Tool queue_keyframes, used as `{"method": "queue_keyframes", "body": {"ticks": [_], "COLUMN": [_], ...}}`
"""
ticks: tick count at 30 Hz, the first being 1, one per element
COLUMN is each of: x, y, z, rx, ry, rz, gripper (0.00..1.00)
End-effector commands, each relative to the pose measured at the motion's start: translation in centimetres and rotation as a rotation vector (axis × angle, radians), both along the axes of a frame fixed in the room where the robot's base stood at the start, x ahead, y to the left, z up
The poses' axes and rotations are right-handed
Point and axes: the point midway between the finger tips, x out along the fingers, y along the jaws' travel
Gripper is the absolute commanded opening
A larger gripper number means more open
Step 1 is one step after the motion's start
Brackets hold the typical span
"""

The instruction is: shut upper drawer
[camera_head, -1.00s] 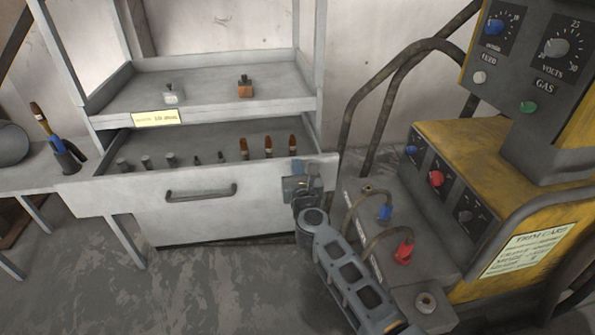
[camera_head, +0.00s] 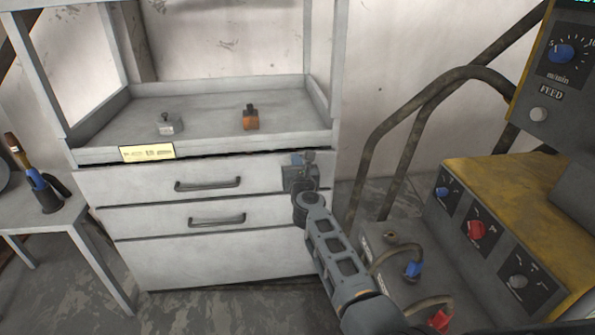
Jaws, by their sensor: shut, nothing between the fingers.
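The upper drawer (camera_head: 130,185) is the top front of the grey cabinet. Its front now sits about flush with the fronts below, with only a thin dark gap along its top edge. Its dark bar handle (camera_head: 208,184) is near the middle. My gripper (camera_head: 300,170) is at the right end of the upper drawer's front, up against it or very close; contact is hard to tell. Its fingers are shut and empty. The inside of the drawer is hidden.
A second drawer (camera_head: 140,218) with a handle sits below. The shelf (camera_head: 200,110) above holds a white bottle (camera_head: 169,125) and an orange bottle (camera_head: 250,118). A yellow machine (camera_head: 480,175) with dark hoses stands close on the right. A side table (camera_head: 20,222) stands left.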

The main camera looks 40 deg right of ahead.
Motion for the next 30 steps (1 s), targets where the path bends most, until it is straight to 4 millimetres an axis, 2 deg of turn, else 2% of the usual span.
{"method": "queue_keyframes", "body": {"ticks": [12, 30], "x": [0.90, 0.50], "y": [-0.64, -0.84], "z": [0.15, 0.08], "rx": [-0.001, -0.001], "ry": [-0.001, 0.001], "rz": [0.000, -0.002], "gripper": [0.00, 0.00]}}
